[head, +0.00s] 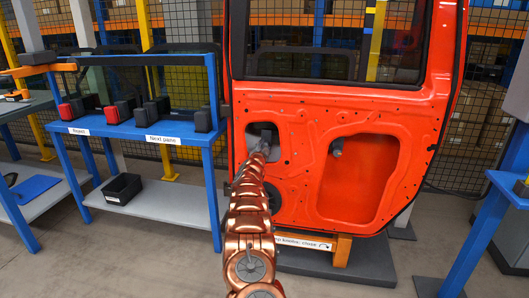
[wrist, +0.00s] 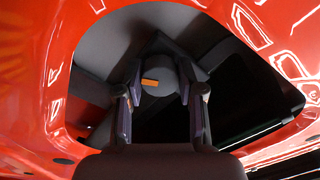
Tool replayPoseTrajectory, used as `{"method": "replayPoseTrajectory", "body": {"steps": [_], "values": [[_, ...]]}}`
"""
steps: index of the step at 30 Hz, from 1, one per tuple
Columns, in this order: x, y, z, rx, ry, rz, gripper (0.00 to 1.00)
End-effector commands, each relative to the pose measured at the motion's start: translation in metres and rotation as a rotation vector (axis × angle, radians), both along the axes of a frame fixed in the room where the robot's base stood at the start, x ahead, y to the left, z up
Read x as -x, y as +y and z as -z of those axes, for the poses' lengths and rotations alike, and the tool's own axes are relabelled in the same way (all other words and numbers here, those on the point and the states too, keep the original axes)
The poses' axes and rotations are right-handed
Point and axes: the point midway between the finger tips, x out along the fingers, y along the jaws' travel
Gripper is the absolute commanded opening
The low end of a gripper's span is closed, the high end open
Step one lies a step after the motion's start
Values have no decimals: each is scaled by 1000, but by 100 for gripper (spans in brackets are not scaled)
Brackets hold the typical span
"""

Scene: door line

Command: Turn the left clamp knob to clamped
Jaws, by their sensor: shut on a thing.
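The orange-red car door (head: 292,150) stands upright in front of me. My copper arm reaches up to the left opening in its inner panel. My gripper (wrist: 160,92) is inside that opening, its two fingers closed on the sides of the dark round left clamp knob (wrist: 166,76). An orange mark shows on the knob's face, left of its middle. In the head view my gripper (head: 262,147) largely hides this knob. A second grey clamp knob (head: 337,147) shows in the larger right opening, with nothing touching it.
The opening's red rim (wrist: 52,75) surrounds my gripper closely. A blue rack (head: 140,130) with red and black holders stands left, a black bin (head: 123,188) on its lower shelf. An orange support (head: 343,250) is under the door. Another blue stand (head: 480,230) is at right.

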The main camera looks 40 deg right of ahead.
Motion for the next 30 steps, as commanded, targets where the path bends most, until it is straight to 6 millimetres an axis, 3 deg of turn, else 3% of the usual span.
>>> {"method": "replayPoseTrajectory", "body": {"steps": [15,30], "values": [[-1,1,1,-212,-307,-1,3],[-1,1,0,-266,-381,-1,3]]}}
